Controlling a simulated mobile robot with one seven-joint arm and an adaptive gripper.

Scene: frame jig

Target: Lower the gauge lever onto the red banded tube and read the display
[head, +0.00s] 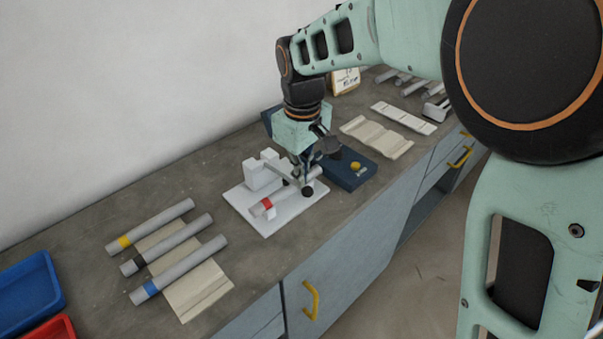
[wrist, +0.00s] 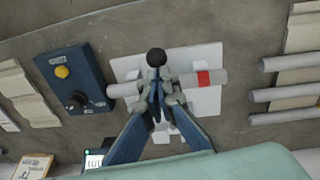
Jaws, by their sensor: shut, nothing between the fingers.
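The red banded tube (head: 264,206) is a grey tube lying across the white gauge base (head: 236,196); its red band shows right of centre in the wrist view (wrist: 204,78). The gauge lever has a black ball end (head: 308,192), also in the wrist view (wrist: 156,57), and crosses above the tube's middle. I cannot tell whether it touches the tube. My gripper (head: 306,178) is shut and empty, right over the lever, its fingers hiding part of it in the wrist view (wrist: 157,98).
A dark blue box (head: 342,174) with a yellow button stands beside the base. Tubes with yellow (head: 150,227), black and blue bands lie on a cream rack (head: 205,291) at left. Blue (head: 28,288) and red bins sit at the far left. Bare worktop lies between rack and base.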

